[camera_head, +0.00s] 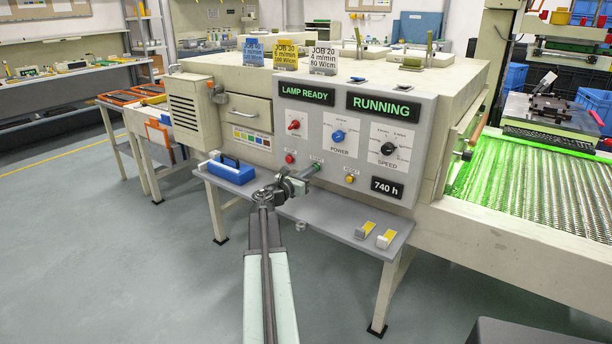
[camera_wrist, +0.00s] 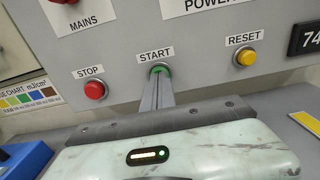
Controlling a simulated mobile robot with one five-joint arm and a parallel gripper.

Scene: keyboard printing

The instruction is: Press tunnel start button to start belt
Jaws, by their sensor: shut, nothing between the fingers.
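The green start button (camera_wrist: 160,69) sits under a START label on the grey control panel (camera_head: 270,120), between the red stop button (camera_wrist: 95,90) and the yellow reset button (camera_wrist: 245,56). My gripper (camera_wrist: 159,82) is shut and empty. Its fingertips reach the start button and cover its lower part; they appear to touch it. In the head view my gripper (camera_head: 315,168) points at the panel's lower middle. The panel displays read LAMP READY (camera_head: 306,94) and RUNNING (camera_head: 383,106). The mesh belt (camera_head: 530,180) at right is lit green.
Red, blue and black knobs (camera_head: 338,136) sit above the buttons. The floor in front is clear.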

